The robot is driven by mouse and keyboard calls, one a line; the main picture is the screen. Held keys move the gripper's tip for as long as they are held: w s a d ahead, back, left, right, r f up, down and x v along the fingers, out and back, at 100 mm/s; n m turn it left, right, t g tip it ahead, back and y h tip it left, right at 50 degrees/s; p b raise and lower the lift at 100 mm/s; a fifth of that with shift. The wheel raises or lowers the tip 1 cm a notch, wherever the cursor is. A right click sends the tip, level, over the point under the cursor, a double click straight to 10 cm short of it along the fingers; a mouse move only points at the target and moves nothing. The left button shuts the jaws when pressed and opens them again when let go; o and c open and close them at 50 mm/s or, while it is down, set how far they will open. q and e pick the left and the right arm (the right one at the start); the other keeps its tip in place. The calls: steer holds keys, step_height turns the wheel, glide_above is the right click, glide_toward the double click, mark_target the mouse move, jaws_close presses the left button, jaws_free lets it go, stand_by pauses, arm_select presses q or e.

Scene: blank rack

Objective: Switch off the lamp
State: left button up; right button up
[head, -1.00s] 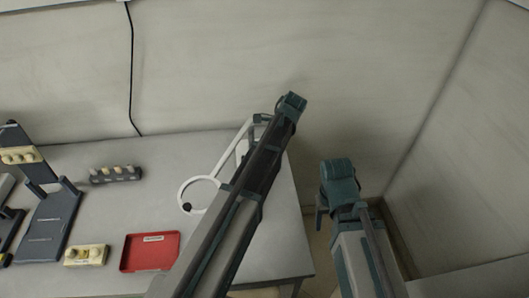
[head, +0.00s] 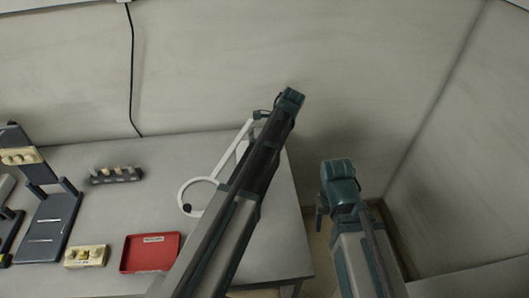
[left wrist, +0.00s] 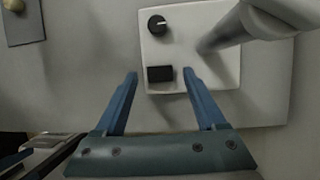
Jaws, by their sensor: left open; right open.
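The lamp (head: 184,190) stands at the right of the table, with a white ring head and a white slanting arm. Whether it is lit I cannot tell. My left arm hides most of its base in the head view. In the left wrist view the white base (left wrist: 215,68) carries a black round knob (left wrist: 157,25) and a black rectangular switch (left wrist: 160,74). My left gripper (left wrist: 160,76) is open and empty, its fingertips on either side of the switch in the picture; contact cannot be told. My right gripper (head: 320,205) is open, off the table's right side.
A red tray (head: 150,264), a beige button box (head: 86,257), a dark strip with several knobs (head: 116,175) and a dark rack (head: 46,230) are on the table (head: 130,210). A cable (head: 131,70) hangs on the wall. Beyond the table's right edge is open floor.

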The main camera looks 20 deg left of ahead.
arm_select(q)
steer(key=p+v, duration=1.2)
steer(key=v, duration=0.1)
steer(key=shift+r, duration=0.4)
steer(key=shift+w+d, duration=0.1)
steer(key=shift+s+f, duration=0.1)
steer(key=shift+s, duration=0.1)
steer(key=shift+c, duration=1.2)
steer(key=s+a+n+t+h, duration=0.2)
steer(key=s+n+t, duration=0.4)
steer(key=n, duration=1.2)
steer(key=s+a, duration=0.1)
steer(key=s, duration=0.1)
steer(key=shift+s+t, duration=0.3)
steer(key=shift+s, duration=0.1)
